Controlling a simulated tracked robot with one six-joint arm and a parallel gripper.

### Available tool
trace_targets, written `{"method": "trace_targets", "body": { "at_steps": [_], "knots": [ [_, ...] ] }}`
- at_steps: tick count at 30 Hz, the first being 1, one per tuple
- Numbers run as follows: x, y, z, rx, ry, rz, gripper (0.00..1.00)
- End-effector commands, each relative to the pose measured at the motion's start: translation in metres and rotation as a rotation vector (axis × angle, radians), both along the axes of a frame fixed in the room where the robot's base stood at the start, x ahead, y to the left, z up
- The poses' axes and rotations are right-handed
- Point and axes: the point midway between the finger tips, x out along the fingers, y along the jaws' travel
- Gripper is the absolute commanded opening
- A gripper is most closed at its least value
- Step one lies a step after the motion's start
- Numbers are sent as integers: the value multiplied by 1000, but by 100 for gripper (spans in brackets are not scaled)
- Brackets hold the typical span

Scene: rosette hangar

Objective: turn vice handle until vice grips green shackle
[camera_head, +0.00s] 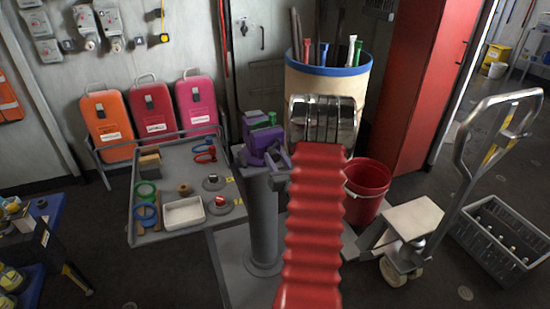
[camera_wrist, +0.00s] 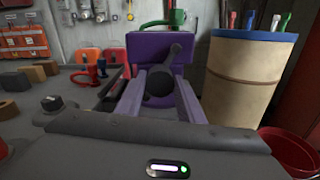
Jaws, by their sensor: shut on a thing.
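The purple vice (camera_head: 262,146) stands on a grey pedestal, left of my red-sleeved arm. The green shackle (camera_head: 265,122) sits at the top of the vice, by its jaws; whether they touch it I cannot tell. In the wrist view the vice (camera_wrist: 147,50) is straight ahead, with the shackle (camera_wrist: 177,18) rising behind its near jaw. The dark vice handle (camera_wrist: 174,52) is tilted, its upper end leaning right. My gripper (camera_wrist: 160,88) is at the near face of the vice, shut on the handle around its round dark hub. The head view mostly hides my gripper and the handle.
A grey table (camera_head: 165,236) with a white tray (camera_head: 184,213) and coloured shackles is left of the pedestal. A tall beige bin (camera_head: 300,82) of tools stands behind my arm. A red bucket (camera_head: 367,186) and a pallet jack (camera_head: 410,220) are at right.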

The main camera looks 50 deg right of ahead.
Motion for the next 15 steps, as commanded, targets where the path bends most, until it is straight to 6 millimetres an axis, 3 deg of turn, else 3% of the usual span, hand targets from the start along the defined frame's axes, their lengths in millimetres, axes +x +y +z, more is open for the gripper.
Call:
{"method": "trace_targets", "body": {
  "at_steps": [15],
  "knots": [
    [1, 0, 0, 305, -180, 0, 0]
  ]
}}
